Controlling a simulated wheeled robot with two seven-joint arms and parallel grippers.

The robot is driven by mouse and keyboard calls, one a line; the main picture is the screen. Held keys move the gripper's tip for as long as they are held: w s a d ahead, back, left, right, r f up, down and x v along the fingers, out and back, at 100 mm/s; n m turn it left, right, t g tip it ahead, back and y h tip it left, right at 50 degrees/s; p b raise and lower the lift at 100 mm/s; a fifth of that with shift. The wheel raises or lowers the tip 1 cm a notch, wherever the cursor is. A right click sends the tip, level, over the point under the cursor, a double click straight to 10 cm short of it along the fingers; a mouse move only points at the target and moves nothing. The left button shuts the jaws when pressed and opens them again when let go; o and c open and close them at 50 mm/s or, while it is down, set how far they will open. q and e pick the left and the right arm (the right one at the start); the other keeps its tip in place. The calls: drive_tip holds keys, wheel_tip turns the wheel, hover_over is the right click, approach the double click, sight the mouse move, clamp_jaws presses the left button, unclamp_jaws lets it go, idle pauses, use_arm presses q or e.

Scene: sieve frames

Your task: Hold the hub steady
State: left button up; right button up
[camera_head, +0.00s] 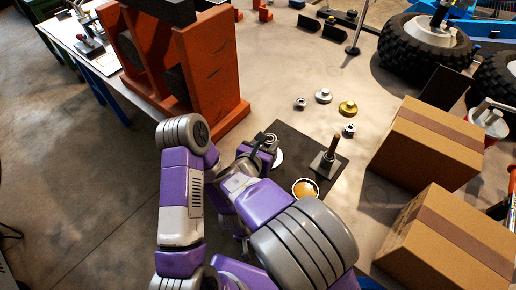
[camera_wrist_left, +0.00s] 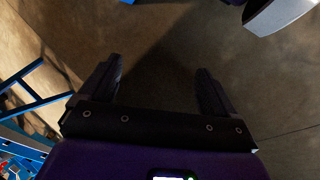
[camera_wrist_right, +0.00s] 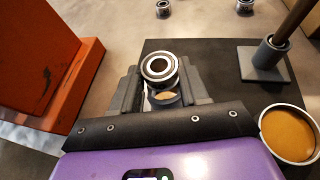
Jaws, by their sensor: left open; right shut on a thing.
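The hub (camera_wrist_right: 163,98) shows in the right wrist view as a round metal piece between the fingers of my right gripper (camera_wrist_right: 160,75), which is shut on it. A steel ring like a bearing (camera_wrist_right: 158,68) shows at its top; I cannot tell how far it is seated. In the head view my right gripper (camera_head: 262,148) is at the left edge of the dark mat (camera_head: 310,140), partly hidden by my arm. My left gripper (camera_wrist_left: 159,66) is open and empty above bare floor in the left wrist view.
A post on a square base (camera_head: 325,163) and an amber-filled round dish (camera_head: 305,188) are on the mat. Several small metal parts, including a gold one (camera_head: 348,108), lie behind it. An orange stand (camera_head: 212,65) is left; cardboard boxes (camera_head: 425,140) are right.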

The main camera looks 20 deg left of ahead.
use_arm(q)
drive_tip(key=s+a+r+n+g+h, duration=0.2)
drive_tip(key=s+a+r+n+g, duration=0.15)
drive_tip(key=r, duration=0.35)
drive_tip(key=w+d+r+n+t+h, duration=0.1)
drive_tip(key=w+r+n+t+h, duration=0.2)
drive_tip(key=r, duration=0.4)
drive_tip(key=d+r+n+t+h, duration=0.1)
drive_tip(key=d+r+n+h, duration=0.2)
drive_tip(key=r, duration=0.5)
drive_tip(key=w+a+r+n+t+h, duration=0.3)
drive_tip(key=w+a+n+t, duration=0.1)
drive_tip(key=w+n+t, duration=0.35)
drive_tip(key=n+t+y, duration=0.4)
drive_tip(key=n+t, duration=0.2)
drive_tip(key=n, duration=0.3)
approach(278, 157)
drive_tip(key=s+a+r, duration=0.1)
drive_tip(key=a+r, duration=0.1)
drive_tip(key=s+a+r, duration=0.1)
drive_tip(key=r, duration=0.1)
drive_tip(key=shift+s+a+r, duration=0.1)
drive_tip(key=shift+s+a, duration=0.2)
drive_tip(key=shift+a, duration=0.05)
drive_tip(key=shift+w, duration=0.2)
drive_tip(key=shift+w+d, duration=0.15)
drive_tip(key=shift+w, duration=0.15)
drive_tip(key=x, duration=1.1)
